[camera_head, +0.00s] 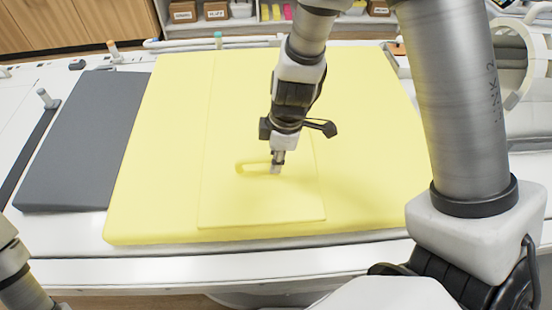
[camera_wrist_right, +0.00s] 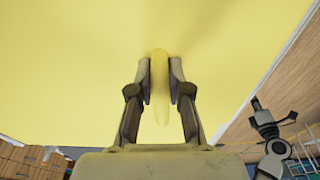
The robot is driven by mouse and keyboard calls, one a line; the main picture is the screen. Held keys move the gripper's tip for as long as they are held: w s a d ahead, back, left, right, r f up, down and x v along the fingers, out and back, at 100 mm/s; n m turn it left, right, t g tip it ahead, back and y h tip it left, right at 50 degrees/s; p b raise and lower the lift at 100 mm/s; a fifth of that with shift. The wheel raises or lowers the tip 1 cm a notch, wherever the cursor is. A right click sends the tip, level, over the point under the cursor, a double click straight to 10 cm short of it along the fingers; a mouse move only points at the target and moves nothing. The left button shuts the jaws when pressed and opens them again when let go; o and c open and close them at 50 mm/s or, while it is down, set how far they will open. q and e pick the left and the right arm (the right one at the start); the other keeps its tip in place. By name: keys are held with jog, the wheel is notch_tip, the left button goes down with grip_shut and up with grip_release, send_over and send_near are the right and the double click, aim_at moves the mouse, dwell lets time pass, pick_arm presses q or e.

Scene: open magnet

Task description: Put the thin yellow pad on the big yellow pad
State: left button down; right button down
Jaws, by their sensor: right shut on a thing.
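The thin yellow pad (camera_head: 262,205) is a flat sheet with a loop handle (camera_head: 245,168) on its top. It lies over the middle of the big yellow pad (camera_head: 150,180), its near edge just inside the big pad's near edge. I cannot tell whether it touches fully all along. My right gripper (camera_head: 277,168) points down and is shut on the loop handle. In the right wrist view, its fingers (camera_wrist_right: 160,75) pinch a yellow strip of the handle. My left gripper (camera_wrist_right: 271,120) seems to show dark and small in the right wrist view; its jaw state is unclear.
A dark grey pad (camera_head: 85,140) lies left of the big pad on the white table (camera_head: 75,240). Small upright pegs (camera_head: 47,98) stand along the table's left and far sides. Shelves with boxes (camera_head: 215,10) are behind. A white ring-shaped part (camera_head: 520,60) is at far right.

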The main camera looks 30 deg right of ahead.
jog(key=shift+w, duration=0.2)
jog(key=shift+s, duration=0.2)
jog(key=shift+f, duration=0.15)
jog(key=c, duration=1.1)
grip_release()
jog(key=shift+w, duration=0.1)
